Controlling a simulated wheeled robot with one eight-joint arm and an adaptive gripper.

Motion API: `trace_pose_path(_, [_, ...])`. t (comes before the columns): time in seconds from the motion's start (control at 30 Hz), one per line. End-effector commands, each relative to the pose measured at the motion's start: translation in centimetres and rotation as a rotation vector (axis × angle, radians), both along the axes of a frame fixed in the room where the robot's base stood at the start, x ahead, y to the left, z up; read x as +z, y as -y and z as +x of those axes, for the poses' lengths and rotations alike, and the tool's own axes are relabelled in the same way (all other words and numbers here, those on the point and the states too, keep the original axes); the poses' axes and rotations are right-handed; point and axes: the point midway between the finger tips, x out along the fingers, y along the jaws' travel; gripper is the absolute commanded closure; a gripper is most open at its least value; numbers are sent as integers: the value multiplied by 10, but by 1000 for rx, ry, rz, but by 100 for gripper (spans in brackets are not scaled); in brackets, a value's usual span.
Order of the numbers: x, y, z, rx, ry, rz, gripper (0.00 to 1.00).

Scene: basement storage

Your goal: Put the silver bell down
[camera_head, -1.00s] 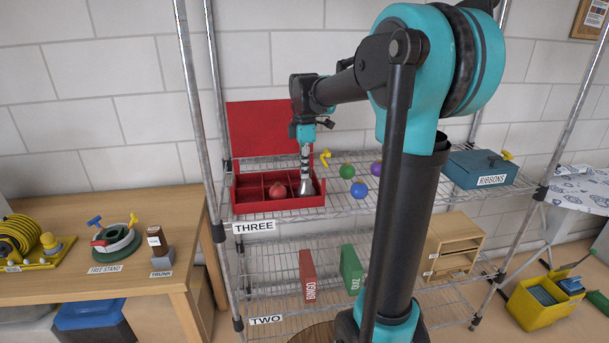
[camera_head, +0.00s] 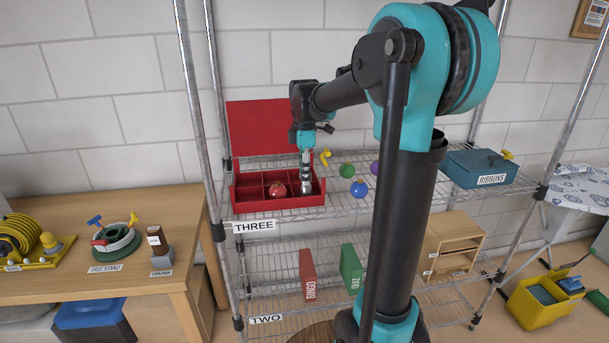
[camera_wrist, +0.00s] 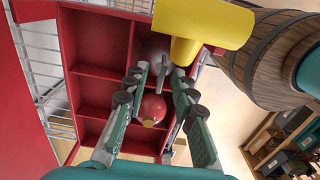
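The silver bell (camera_wrist: 155,48) shows in the wrist view beyond the fingertips, its dome reflecting red and its thin grey handle pointing up between the fingers. It is in the right end compartment of the open red box (camera_head: 250,204). My gripper (camera_head: 306,188) points straight down into that compartment. In the wrist view its fingers (camera_wrist: 160,70) are apart, with visible gaps on both sides of the handle. The yellow thing partly covers the bell in the wrist view, and in the head view the fingers and box wall mostly hide it.
A red bauble (camera_head: 277,190) lies in the neighbouring compartment, close to the fingers. A yellow thing (camera_head: 325,157) stands close behind my gripper. Green (camera_head: 347,171) and blue (camera_head: 359,189) balls lie right of the box. The raised red lid (camera_head: 262,130) stands behind.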

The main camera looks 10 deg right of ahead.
Motion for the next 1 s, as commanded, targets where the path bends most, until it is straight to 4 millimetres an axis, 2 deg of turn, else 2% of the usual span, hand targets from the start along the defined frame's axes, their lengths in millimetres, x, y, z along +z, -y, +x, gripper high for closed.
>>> trace_pose_path(0.17, [18, 0, 0, 0, 0, 0, 74])
trace_pose_path(0.6, [102, 0, 0, 0, 0, 0, 74])
trace_pose_path(0.8, [119, 0, 0, 0, 0, 0, 74])
trace_pose_path(1.0, [122, 0, 0, 0, 0, 0, 74])
